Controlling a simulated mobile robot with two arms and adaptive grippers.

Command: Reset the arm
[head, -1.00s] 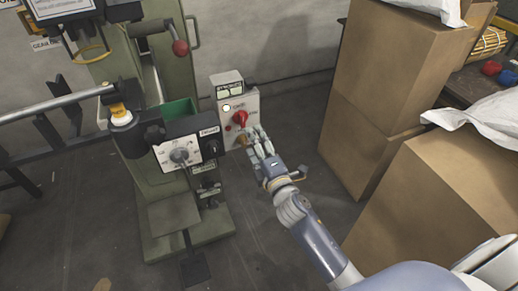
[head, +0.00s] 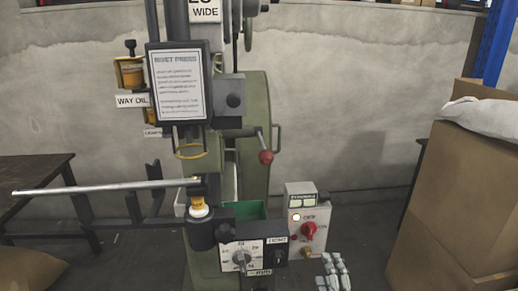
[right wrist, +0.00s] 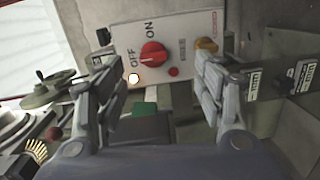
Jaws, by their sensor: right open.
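My right gripper (head: 333,272) is low in the head view, just below and to the right of the grey control box (head: 307,215). In the right wrist view its two fingers (right wrist: 158,92) are apart with nothing between them. The control box has a red rotary knob (right wrist: 153,54), which shows in the head view too (head: 309,231), and a lit white lamp (right wrist: 134,78) beside the word OFF. A yellow knob (right wrist: 206,45) is behind the right-hand finger. I cannot tell whether a finger touches it. My left gripper is not in view.
The green rivet press (head: 257,130) stands in the middle, with a red-ball lever (head: 266,157) and a dial box (head: 241,258). A long metal bar (head: 100,187) sticks out to the left. Cardboard boxes (head: 450,210) stand at the right. A dark table (head: 38,172) is at the left.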

